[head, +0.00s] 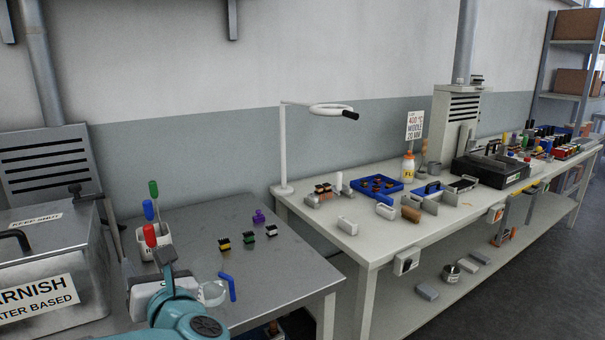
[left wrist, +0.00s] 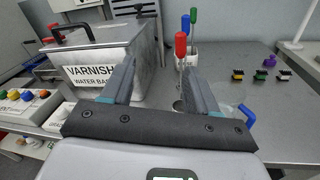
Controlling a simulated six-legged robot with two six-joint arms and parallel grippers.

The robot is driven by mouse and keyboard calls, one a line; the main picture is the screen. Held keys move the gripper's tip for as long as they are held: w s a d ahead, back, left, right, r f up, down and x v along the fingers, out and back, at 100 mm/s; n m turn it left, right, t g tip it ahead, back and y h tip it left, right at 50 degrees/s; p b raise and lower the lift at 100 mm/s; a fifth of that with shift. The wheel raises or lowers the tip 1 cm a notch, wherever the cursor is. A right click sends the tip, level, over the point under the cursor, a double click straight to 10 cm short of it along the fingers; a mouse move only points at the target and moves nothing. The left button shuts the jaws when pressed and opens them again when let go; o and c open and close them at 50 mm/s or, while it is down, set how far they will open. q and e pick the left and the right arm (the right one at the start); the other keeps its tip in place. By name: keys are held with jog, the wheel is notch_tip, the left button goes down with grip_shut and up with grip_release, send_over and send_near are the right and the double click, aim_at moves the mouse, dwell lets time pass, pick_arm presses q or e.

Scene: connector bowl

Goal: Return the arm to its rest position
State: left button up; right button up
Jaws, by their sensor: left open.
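My left arm, teal, comes in at the bottom of the head view, over the near edge of the steel table (head: 290,275). My left gripper (left wrist: 158,75) is open in the left wrist view, its two dark fingers apart with nothing held between them. A small clear bowl (head: 214,293) is beside my wrist in the head view, partly hidden by it. Small yellow (head: 224,244), green (head: 249,240), white (head: 272,231) and purple (head: 259,216) connectors stand apart on the table. My right gripper is not in view.
A metal varnish box (head: 45,240) stands at the left. A white cup (head: 153,238) of screwdrivers with red, blue and green handles stands close to the left gripper. A bent blue handle (head: 228,287) lies near the bowl. A white bench (head: 395,235) holds many parts at the right.

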pick_arm(q)
jog(key=d+f+m+g+h+p, duration=0.1)
jog(key=d+f+m+h+p, duration=0.15)
jog(key=f+m, duration=0.6)
jog(key=d+f+m+g+h+p, duration=0.1)
jog(key=d+f+m+h, duration=0.25)
jog(key=f+m, duration=0.45)
jog(key=d+f+m+g+h+p, duration=0.15)
jog(key=f+m+h, duration=0.25)
jog(key=f+m, duration=0.45)
jog(key=s+d+f+m+g+h+p, duration=0.1)
jog(key=s+d+f+m+g+h, duration=0.1)
jog(key=s, duration=0.6)
jog(key=s+d+f+m+g+h+p, duration=0.1)
jog(key=s+d+f+m+g, duration=0.1)
jog(key=s+f+m+g, duration=0.2)
jog(key=s+d+f+m+g+h+p, duration=0.1)
jog(key=s+f+m, duration=0.6)
jog(key=s, duration=0.7)
notch_tip(320, 180, down, 2)
jog(key=shift+d+f+m+g+h, duration=0.25)
jog(key=shift+d+m+g+h, duration=0.15)
jog(key=shift+d+g+h, duration=0.65)
jog(key=shift+a+y, duration=0.25)
